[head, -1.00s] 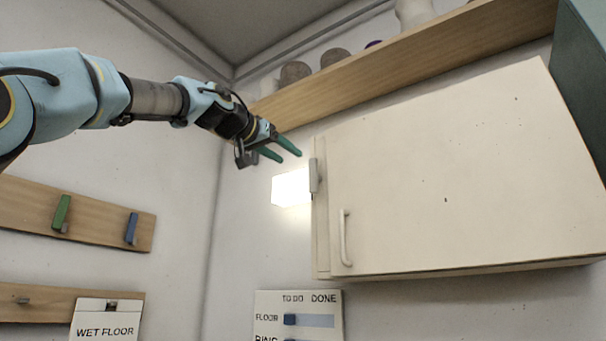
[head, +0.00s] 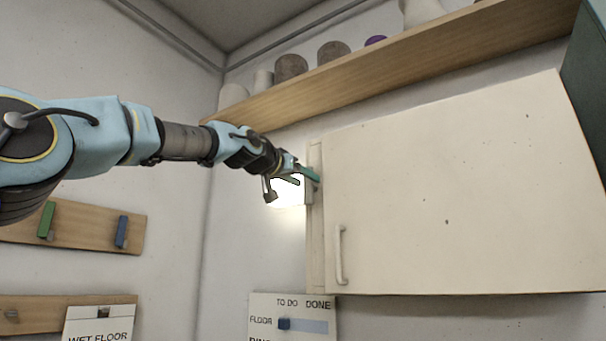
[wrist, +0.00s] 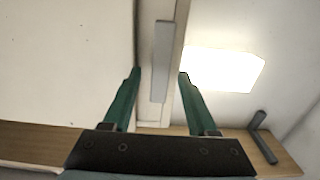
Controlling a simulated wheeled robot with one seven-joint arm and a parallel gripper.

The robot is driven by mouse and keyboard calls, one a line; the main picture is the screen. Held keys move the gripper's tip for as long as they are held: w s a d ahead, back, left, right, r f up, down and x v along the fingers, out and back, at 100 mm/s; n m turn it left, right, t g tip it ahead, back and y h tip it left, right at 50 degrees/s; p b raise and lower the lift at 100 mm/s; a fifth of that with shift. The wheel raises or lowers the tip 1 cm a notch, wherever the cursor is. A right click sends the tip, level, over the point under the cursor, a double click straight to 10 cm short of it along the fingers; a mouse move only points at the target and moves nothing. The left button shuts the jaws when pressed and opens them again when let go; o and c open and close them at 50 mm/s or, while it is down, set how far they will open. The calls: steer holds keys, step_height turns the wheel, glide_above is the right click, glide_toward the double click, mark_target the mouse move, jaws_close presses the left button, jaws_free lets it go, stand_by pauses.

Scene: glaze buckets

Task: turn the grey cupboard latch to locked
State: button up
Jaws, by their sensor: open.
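The grey cupboard latch (wrist: 161,62) is a narrow bar on the pale strip at the cupboard door's edge. It stands lengthwise along that strip, nearly upright. In the head view the latch (head: 309,192) is partly hidden by my fingers. My gripper (head: 309,180) is at the cupboard's upper left edge, by the latch. In the wrist view my gripper (wrist: 158,72) is open, with one teal finger on each side of the latch and gaps between. I cannot tell how far the fingertips are from the strip. The cream cupboard (head: 450,200) is closed.
A bright white light panel (wrist: 222,68) is on the wall beside the latch. A wooden shelf (head: 400,75) with pots runs above the cupboard. The door handle (head: 341,257) is below the latch. A TO DO/DONE board (head: 292,312) hangs underneath.

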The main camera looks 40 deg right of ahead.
jaws_close()
stand_by(0.5)
